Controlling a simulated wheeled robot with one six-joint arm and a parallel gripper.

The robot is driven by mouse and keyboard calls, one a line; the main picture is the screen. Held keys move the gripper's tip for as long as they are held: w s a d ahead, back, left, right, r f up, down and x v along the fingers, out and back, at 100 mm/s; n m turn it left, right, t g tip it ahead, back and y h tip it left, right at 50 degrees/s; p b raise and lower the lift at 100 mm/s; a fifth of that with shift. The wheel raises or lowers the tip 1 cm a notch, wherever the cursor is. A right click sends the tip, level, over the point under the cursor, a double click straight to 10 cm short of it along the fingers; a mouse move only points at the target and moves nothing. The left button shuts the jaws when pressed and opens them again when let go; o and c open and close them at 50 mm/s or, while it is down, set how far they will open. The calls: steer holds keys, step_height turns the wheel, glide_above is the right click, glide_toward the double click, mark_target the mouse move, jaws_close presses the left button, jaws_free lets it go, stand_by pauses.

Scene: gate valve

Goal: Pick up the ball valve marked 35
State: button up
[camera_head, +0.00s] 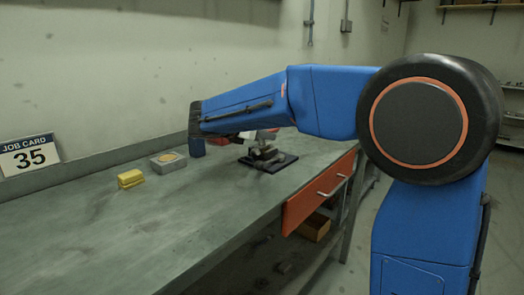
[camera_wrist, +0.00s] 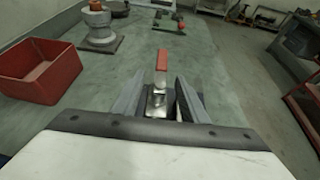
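In the wrist view a small metal ball valve (camera_wrist: 157,101) with a red lever handle (camera_wrist: 162,60) shows between the two fingers of my gripper (camera_wrist: 160,92). The fingers stand apart on either side of the valve body, and a narrow gap shows at the right finger. No number can be read on the valve. In the head view my forearm covers most of my gripper, and the ball valve cannot be made out. A job card (camera_head: 30,156) reading 35 stands against the wall at the left.
In the wrist view a red bin (camera_wrist: 22,82) stands at left, and a grey flanged piece (camera_wrist: 100,32) stands beyond it. In the head view a yellow block (camera_head: 130,179), a grey block (camera_head: 169,162) and a black plate (camera_head: 285,162) are on the bench (camera_head: 130,225). The near bench is clear.

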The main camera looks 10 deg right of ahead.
jaws_close()
stand_by(1.3)
